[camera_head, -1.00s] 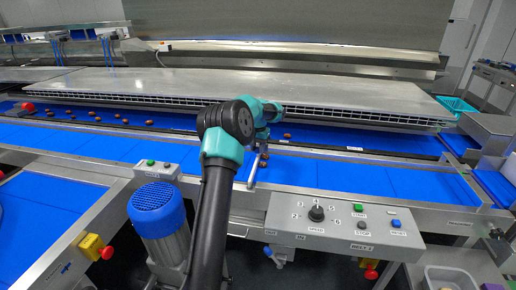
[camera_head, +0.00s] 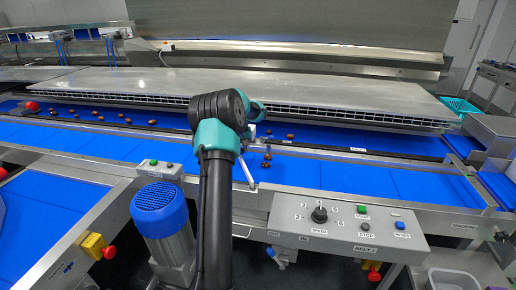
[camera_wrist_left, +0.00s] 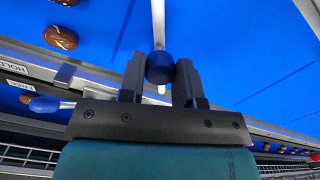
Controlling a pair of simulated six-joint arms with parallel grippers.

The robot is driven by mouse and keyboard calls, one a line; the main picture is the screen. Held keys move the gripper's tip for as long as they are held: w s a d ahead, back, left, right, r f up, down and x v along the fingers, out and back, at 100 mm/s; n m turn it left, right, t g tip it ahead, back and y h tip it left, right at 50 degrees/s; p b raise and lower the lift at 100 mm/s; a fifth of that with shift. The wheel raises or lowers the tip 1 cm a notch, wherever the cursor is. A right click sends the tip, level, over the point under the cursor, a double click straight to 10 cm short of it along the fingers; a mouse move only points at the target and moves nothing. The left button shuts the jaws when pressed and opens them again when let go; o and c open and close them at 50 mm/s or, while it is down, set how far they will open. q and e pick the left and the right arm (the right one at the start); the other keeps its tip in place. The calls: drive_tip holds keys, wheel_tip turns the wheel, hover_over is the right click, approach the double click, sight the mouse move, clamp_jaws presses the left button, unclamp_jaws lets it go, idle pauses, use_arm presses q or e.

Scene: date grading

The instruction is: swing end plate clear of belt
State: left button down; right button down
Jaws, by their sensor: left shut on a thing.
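The end plate (camera_head: 246,172) is a narrow pale metal strip over the blue belt (camera_head: 330,175), just right of my left arm. In the left wrist view it shows as a pale bar (camera_wrist_left: 158,22) running up from a blue ball knob (camera_wrist_left: 160,68). My left gripper (camera_wrist_left: 161,75) is shut on that knob, with one dark finger on each side. In the head view my own arm hides the fingers and knob. A second blue knob (camera_wrist_left: 45,104) sits on a short metal stem at left in the wrist view, close to labels reading HOLD and FREE. My right gripper is not in view.
A few brown dates (camera_head: 267,157) lie on the belt right of the plate; more (camera_head: 98,116) lie on the far belt. A control panel (camera_head: 347,222) and a blue-topped motor (camera_head: 160,209) stand in front. A broad steel cover (camera_head: 250,88) overhangs the back.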

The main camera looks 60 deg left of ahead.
use_arm(q)
drive_tip(key=s+n, duration=0.2)
drive_tip(key=s, duration=0.2)
drive_tip(key=s+n, duration=0.3)
drive_tip(key=s, duration=0.1)
drive_tip(key=shift+s+n, duration=0.25)
drive_tip(key=shift+n, duration=0.05)
drive_tip(key=s+d+n, duration=0.1)
drive_tip(key=s, duration=0.1)
drive_tip(key=s+d+n, duration=0.1)
drive_tip(key=s+n, duration=0.1)
drive_tip(key=s+d+n, duration=0.1)
drive_tip(key=s+n, duration=0.1)
drive_tip(key=shift+s+d, duration=0.1)
drive_tip(key=shift+s, duration=0.05)
drive_tip(key=shift+s+d+n, duration=0.7)
drive_tip(key=shift+s+d, duration=0.05)
drive_tip(key=c, duration=0.8)
unclamp_jaws()
wheel_tip(320, 180, up, 17)
drive_tip(key=shift+r, duration=0.2)
